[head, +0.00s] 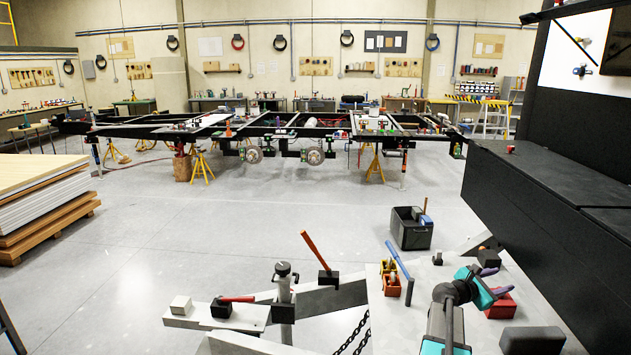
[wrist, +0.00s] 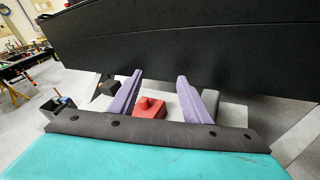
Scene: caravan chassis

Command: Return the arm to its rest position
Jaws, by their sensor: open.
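My arm (head: 445,318) rises from the bottom of the head view and bends to the right. My gripper (head: 494,283) is at its end, over the right part of a light work surface. In the wrist view my gripper (wrist: 160,80) has two purple fingers spread apart, with nothing held between them. A red block-like item (wrist: 150,108) shows beyond and between the fingers. It also shows in the head view as a red bin (head: 502,306), just below the gripper, partly hidden by it.
A large black cabinet or wall (head: 545,205) stands close on the right. An orange bin (head: 391,285), a blue-handled tool (head: 399,260) and a dark block (head: 532,340) lie near the arm. A black crate (head: 411,233) stands on the floor. The middle floor is clear before the chassis (head: 270,131).

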